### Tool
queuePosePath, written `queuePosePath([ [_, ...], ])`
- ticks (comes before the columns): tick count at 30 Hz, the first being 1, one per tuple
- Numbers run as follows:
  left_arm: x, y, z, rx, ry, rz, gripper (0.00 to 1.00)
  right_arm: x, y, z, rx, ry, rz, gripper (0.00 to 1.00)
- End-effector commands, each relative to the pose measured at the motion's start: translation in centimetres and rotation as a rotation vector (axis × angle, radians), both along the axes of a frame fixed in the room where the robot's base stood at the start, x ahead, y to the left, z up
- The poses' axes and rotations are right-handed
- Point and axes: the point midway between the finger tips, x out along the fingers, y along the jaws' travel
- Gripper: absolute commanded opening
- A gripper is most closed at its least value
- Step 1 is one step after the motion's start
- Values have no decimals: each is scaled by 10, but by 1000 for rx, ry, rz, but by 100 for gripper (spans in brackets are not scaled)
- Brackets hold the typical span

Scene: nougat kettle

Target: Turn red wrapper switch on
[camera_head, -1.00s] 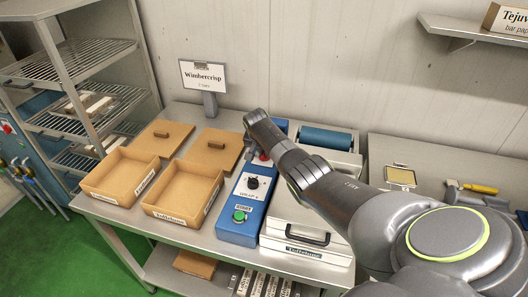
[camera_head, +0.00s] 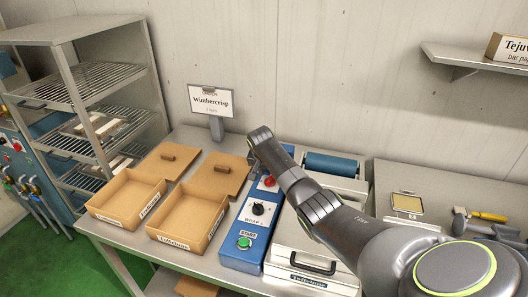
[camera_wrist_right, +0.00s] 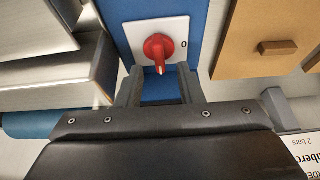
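The red wrapper switch (camera_head: 269,181) is a red rotary knob on a white plate on the blue control box (camera_head: 236,259). In the right wrist view the red knob (camera_wrist_right: 158,47) has its handle pointing down in the picture, and a "0" is printed to its right, so the handle does not point at the 0. My right gripper (camera_wrist_right: 159,82) is open and empty. Its two fingers stand apart, just below the knob in that view; I see no contact. In the head view the right arm reaches in over the box, and the fingers are mostly hidden. My left gripper is not in view.
A black dial (camera_head: 258,208) and a green button (camera_head: 244,243) sit nearer on the box. Two open cardboard trays (camera_head: 126,199) and (camera_head: 188,217) stand left, lids behind. A machine with a blue roller (camera_head: 331,164) stands right. A sign (camera_head: 211,100) stands behind.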

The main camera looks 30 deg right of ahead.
Motion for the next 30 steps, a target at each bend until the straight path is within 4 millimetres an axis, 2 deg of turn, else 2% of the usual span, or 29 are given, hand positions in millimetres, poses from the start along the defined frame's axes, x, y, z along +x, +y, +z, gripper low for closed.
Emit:
queuePosePath([
  [10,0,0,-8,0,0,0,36,-12,15,47,-1,-5,1,34],
  [21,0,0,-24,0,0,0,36,-28,35,107,-1,-5,1,34],
  [30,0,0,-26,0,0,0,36,-33,39,124,-2,-1,0,34],
])
